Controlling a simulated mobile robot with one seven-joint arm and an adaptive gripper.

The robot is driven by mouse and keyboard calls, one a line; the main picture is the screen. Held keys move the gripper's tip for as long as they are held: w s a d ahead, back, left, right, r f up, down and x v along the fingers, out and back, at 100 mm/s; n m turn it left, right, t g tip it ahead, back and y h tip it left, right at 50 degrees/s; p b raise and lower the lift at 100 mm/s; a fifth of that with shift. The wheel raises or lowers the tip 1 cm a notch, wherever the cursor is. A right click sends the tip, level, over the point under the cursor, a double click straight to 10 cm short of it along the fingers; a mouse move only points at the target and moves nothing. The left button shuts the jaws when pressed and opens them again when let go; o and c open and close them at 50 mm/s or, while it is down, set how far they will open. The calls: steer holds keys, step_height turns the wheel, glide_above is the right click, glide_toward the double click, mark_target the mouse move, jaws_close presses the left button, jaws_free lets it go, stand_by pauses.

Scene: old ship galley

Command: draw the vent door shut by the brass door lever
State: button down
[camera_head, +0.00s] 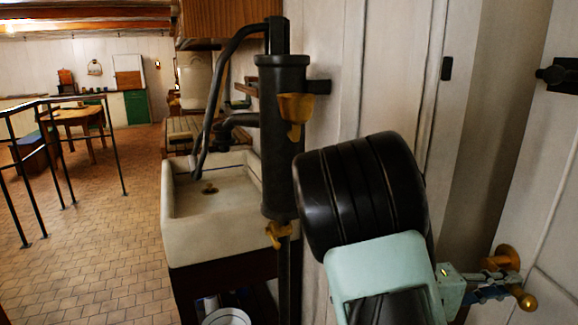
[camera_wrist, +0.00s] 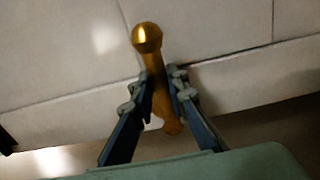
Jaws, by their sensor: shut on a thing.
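The brass door lever (camera_head: 525,299) is at the lower right of the head view, with its round knob end showing past my gripper. It also shows in the wrist view (camera_wrist: 147,40), rising between my fingers. My gripper (camera_head: 492,293) is shut on the lever's shaft, with one finger on each side in the wrist view (camera_wrist: 159,84). The pale panelled vent door (camera_head: 545,190) fills the right edge of the head view. A shaded beige strip lies between it and the wall panels to its left. How far the door stands open I cannot tell.
A black fitting (camera_head: 562,75) sticks out from the door higher up. A dark pump (camera_head: 278,140) and a white sink (camera_head: 207,235) stand to the left of my arm. Open tiled floor (camera_head: 105,260) lies farther left, beside a black railing (camera_head: 115,150).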

steer(key=s+a+n+t, duration=0.1)
steer(key=s+a+t, duration=0.1)
steer(key=a, duration=0.6)
steer(key=shift+s+a+n+t, duration=0.3)
steer(key=shift+s+n+t, duration=0.1)
steer(key=shift+y, duration=0.3)
